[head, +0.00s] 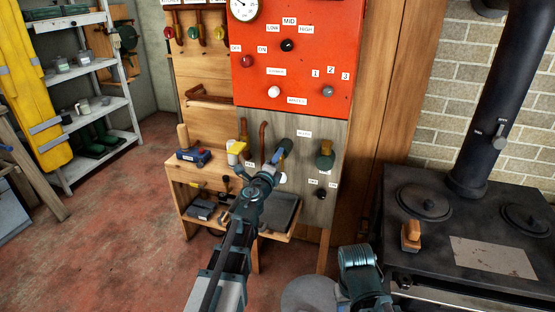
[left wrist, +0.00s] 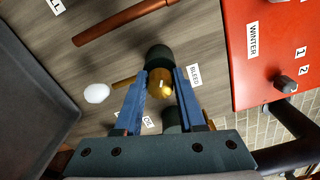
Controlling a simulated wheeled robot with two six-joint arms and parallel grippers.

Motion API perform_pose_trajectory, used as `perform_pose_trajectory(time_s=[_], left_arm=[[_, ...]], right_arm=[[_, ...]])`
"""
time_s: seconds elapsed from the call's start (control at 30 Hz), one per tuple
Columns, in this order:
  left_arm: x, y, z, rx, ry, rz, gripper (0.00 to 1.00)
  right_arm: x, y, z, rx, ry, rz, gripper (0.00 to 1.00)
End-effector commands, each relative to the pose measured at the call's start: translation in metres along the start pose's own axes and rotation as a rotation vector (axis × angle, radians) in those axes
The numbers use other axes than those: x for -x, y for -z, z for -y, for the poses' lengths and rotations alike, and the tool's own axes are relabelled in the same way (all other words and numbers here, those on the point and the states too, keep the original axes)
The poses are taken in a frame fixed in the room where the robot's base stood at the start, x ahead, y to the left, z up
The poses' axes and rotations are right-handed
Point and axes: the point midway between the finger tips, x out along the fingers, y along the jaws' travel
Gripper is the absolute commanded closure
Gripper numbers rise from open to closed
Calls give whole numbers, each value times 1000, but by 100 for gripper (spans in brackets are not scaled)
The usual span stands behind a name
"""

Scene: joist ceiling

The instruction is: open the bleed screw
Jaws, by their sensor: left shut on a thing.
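The bleed screw, a round brass-coloured head (left wrist: 160,82), sits in front of a dark green cylindrical body (left wrist: 158,55) on the grey wooden panel. A BLEED label (left wrist: 193,75) is beside it. My left gripper (left wrist: 162,84) has its two blue fingers on either side of the brass head and is shut on it. In the head view my left gripper (head: 277,158) reaches the panel below the red board, and its fingers mostly hide the screw. My right gripper is not in view; only part of my right arm shows at the bottom.
A second dark green fitting (head: 325,156) is right of the gripper. A copper pipe (head: 262,140) is to the left. A white knob (left wrist: 97,93) is close by. A shelf with a dark tray (head: 283,210) lies below. The black stove (head: 450,225) stands at right.

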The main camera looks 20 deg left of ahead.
Motion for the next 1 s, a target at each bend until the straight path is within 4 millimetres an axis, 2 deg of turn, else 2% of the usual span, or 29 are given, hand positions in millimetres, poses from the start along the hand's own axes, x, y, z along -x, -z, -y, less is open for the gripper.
perform_pose_trajectory(time_s=[0.4,0.93,0.97,1.0], left_arm=[[1,0,-1,162,0,0,100],[1,0,-1,181,0,0,100],[1,0,-1,181,0,0,59],[1,0,-1,181,0,0,52]], right_arm=[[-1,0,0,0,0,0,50],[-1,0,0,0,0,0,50],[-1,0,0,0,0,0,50],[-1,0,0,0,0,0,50]])
